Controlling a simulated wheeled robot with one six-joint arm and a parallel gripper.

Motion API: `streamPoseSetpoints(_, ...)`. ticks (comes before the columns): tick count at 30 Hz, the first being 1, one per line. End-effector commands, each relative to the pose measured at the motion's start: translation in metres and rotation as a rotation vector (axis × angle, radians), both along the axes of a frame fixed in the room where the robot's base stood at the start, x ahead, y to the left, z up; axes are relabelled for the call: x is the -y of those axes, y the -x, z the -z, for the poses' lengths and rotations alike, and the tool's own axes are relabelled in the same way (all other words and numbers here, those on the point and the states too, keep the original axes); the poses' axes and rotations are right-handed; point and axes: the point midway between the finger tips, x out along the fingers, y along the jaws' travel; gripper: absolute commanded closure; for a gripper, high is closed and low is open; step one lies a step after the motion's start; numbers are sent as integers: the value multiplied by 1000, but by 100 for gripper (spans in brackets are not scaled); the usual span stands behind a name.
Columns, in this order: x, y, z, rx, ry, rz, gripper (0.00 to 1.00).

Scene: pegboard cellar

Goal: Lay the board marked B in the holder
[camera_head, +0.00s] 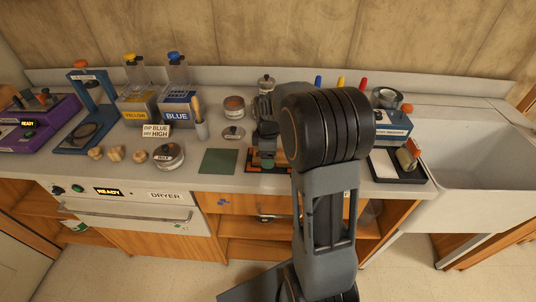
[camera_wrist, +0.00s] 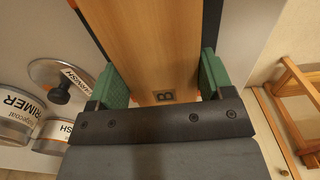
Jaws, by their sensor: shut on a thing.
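The board marked B (camera_wrist: 152,45) is a light wooden plank in the wrist view, with its B label near my jaws. My gripper (camera_wrist: 163,82) is shut on it, with a green pad on each side edge. In the head view my gripper (camera_head: 264,152) is low over the counter, at a dark holder with orange parts (camera_head: 284,168), largely hidden by my arm. Dark strips flank the board in the wrist view. I cannot tell whether the board rests in the holder or is just above it.
A green mat (camera_head: 218,162) lies just left of the holder. A black tray with a roller (camera_head: 398,170) and a sink (camera_head: 470,150) are to the right. The counter's front edge is close.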

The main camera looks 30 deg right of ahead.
Motion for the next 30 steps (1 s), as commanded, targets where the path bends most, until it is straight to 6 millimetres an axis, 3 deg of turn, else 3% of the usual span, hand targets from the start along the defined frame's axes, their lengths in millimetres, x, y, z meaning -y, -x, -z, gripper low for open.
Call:
streamPoseSetpoints(12,0,0,6,1,0,0,56)
streamPoseSetpoints(13,0,0,5,0,0,0,24)
streamPoseSetpoints(18,0,0,5,0,0,0,8)
streamPoseSetpoints(21,0,0,5,0,0,0,0)
streamPoseSetpoints(30,0,0,-2,2,1,0,0)
